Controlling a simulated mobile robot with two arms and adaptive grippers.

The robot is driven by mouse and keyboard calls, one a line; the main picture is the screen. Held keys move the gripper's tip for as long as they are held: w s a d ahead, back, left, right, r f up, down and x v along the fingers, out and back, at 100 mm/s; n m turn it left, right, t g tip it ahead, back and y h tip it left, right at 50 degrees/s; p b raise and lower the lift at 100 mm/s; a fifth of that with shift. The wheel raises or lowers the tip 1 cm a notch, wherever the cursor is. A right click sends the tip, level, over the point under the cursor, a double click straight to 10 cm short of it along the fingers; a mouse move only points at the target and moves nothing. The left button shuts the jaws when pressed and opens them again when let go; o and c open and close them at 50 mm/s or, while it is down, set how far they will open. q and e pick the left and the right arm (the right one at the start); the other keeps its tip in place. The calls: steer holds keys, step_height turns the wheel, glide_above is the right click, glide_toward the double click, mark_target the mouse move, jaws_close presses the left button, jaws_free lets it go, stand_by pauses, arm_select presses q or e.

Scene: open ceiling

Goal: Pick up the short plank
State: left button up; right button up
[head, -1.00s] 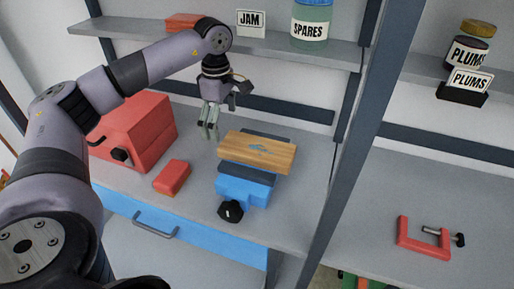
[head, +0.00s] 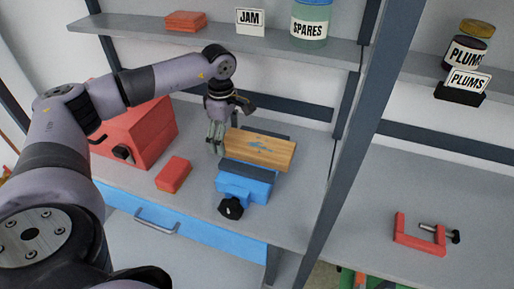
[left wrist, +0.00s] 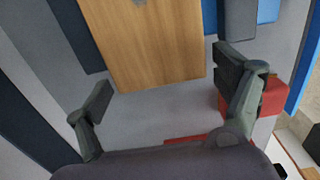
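The short plank (head: 262,150) is a light wooden board with a blue mark on its top. It lies on the blue vise (head: 243,187) with dark jaws, on the grey workbench. In the left wrist view the plank (left wrist: 150,45) runs in from the top, its near end just ahead of the fingers. My left gripper (head: 217,140) is at the plank's left end in the head view. In the left wrist view its fingers (left wrist: 160,95) are wide apart with nothing between them. My right gripper is not in view.
A red toolbox (head: 140,130) and a small red block (head: 173,174) stand left of the vise. A shelf above holds a JAM label (head: 250,22) and a SPARES jar (head: 311,22). A dark upright post (head: 350,130) separates the right bench, where a red clamp (head: 420,236) lies.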

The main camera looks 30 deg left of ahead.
arm_select(q)
steer(key=c, duration=1.1)
